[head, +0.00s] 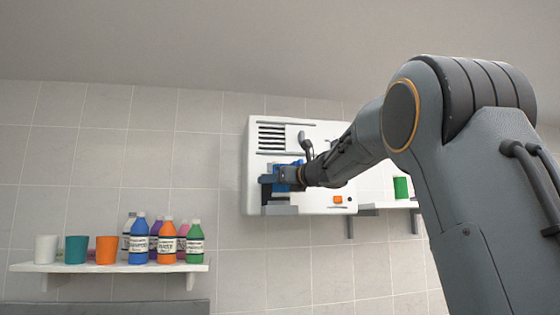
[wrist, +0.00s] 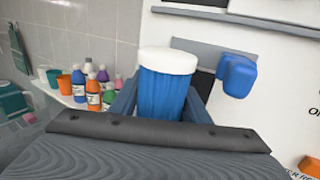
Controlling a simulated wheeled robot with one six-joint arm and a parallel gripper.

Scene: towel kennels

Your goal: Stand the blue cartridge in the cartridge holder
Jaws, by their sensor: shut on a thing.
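The blue cartridge (wrist: 162,95) is a ribbed blue cylinder with a white top. In the wrist view it sits between the two fingers of my gripper (wrist: 160,108), which is shut on it. In the head view my gripper (head: 283,180) is at the lower left front of a white wall-mounted machine (head: 335,143), with blue showing beside it. A dark recess (wrist: 207,84) in the machine's face shows behind the cartridge in the wrist view. I cannot make out a cartridge holder for certain.
A blue knob (wrist: 238,76) sticks out of the machine just right of the cartridge. An orange button (head: 338,199) is low on its front. A green cylinder (head: 401,187) stands on a right shelf. A left shelf (head: 60,267) holds cups and several bottles.

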